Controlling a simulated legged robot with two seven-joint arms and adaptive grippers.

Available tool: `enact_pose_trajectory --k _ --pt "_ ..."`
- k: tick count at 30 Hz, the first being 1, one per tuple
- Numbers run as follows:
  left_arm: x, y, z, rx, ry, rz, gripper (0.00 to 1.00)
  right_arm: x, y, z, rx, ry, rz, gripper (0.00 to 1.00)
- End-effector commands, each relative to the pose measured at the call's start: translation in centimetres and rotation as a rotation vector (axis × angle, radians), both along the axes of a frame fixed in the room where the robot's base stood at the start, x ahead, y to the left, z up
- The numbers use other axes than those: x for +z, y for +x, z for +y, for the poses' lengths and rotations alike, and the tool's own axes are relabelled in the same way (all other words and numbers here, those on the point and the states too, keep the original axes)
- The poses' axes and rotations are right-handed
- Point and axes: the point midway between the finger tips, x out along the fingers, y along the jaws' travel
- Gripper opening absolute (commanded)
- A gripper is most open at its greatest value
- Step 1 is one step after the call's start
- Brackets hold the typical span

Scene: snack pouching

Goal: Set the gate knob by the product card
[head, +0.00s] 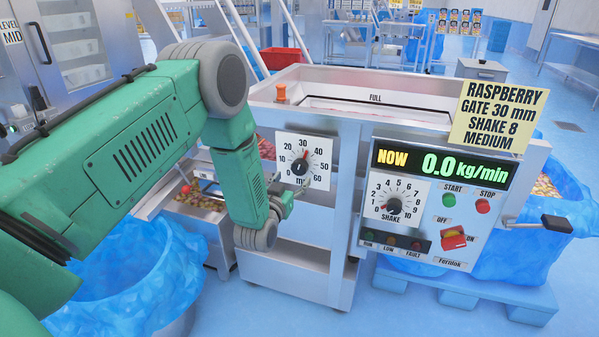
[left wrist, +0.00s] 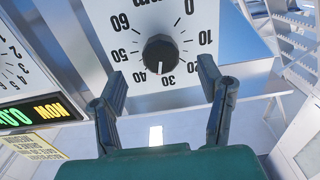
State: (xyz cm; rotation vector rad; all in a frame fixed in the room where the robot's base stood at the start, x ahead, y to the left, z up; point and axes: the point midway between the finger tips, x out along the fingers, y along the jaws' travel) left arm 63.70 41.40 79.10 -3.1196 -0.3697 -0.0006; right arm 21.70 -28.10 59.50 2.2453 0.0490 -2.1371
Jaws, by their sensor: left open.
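The gate knob (head: 299,166) is a small black knob with a red pointer on a white dial marked in mm. In the left wrist view the knob (left wrist: 160,54) appears upside down, its pointer near 30, perhaps slightly toward 40. My left gripper (head: 294,190) is open in front of the dial, just below the knob. In the left wrist view its empty fingers (left wrist: 162,84) are spread apart, with the knob beyond the tips and between them. My right gripper is out of view.
The shake knob (head: 394,206) sits on the control panel right of the gate dial, below the display reading 0.0 kg/min. START (head: 449,200) and STOP (head: 483,206) buttons and a red switch (head: 454,238) are beside it. Blue-lined bins stand either side.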

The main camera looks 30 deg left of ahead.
Motion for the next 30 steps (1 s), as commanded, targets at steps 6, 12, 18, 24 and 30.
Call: enact_pose_trajectory --k 6,12,18,24,30 --pt "-0.1 4.0 1.0 0.0 0.0 -0.002 0.62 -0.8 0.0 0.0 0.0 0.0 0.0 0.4" --pt "-0.1 5.9 1.5 0.0 0.0 0.001 0.62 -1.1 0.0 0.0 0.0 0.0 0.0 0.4" --pt "0.0 6.3 1.6 0.0 -0.001 0.002 0.62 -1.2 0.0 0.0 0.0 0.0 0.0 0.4" --pt "0.0 6.3 1.6 0.0 -0.001 0.002 0.44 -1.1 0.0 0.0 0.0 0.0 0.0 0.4" --pt "0.0 6.3 1.6 0.0 -0.001 0.002 0.11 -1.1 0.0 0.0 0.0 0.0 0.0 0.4"
